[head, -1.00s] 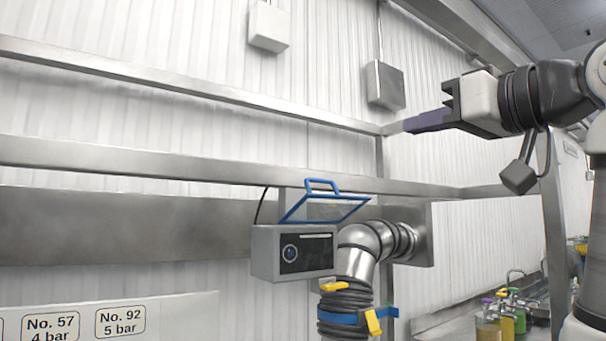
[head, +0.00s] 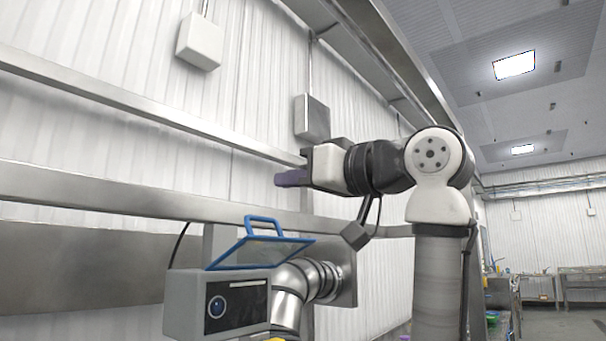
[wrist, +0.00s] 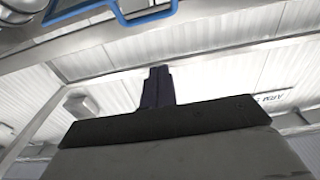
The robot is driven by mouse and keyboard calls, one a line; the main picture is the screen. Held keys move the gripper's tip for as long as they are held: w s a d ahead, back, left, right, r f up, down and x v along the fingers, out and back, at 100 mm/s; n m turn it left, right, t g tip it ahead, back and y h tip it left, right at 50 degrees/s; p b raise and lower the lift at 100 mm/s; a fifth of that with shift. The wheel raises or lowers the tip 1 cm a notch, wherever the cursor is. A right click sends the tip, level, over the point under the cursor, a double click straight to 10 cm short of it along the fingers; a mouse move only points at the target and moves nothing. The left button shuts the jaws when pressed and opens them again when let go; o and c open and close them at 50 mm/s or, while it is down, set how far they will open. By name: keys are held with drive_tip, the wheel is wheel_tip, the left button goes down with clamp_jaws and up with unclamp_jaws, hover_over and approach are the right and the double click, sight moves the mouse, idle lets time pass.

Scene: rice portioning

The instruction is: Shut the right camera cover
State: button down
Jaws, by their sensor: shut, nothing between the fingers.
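The camera (head: 222,303) is a grey box with a dark front and a lens, at the lower left of the head view. Its cover (head: 262,252), a clear panel in a blue frame with a blue handle (head: 263,221), stands raised and tilted above the box. Part of the blue frame shows at the top of the wrist view (wrist: 132,14). My gripper (head: 291,178) is above and to the right of the cover in the head view, apart from it, pointing left. Its dark purple fingers (wrist: 157,87) are shut together with nothing between them.
Steel rails (head: 130,199) run along the ribbed wall behind the camera. Grey boxes (head: 311,117) hang on the wall near my gripper. Open floor (head: 560,326) shows at the far right.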

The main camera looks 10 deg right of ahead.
drive_tip(key=p, duration=0.2)
hover_over(261, 244)
drive_tip(key=shift+w+d+r, duration=0.1)
drive_tip(key=shift+w+r, duration=0.05)
drive_tip(key=shift+r, duration=0.05)
drive_tip(key=f, duration=0.2)
drive_tip(key=d+f, duration=0.1)
drive_tip(key=shift+s+f, duration=0.1)
drive_tip(key=shift+s, duration=0.3)
drive_tip(key=shift+s+f, duration=0.15)
drive_tip(key=shift+f, duration=0.25)
drive_tip(key=shift+f, duration=0.1)
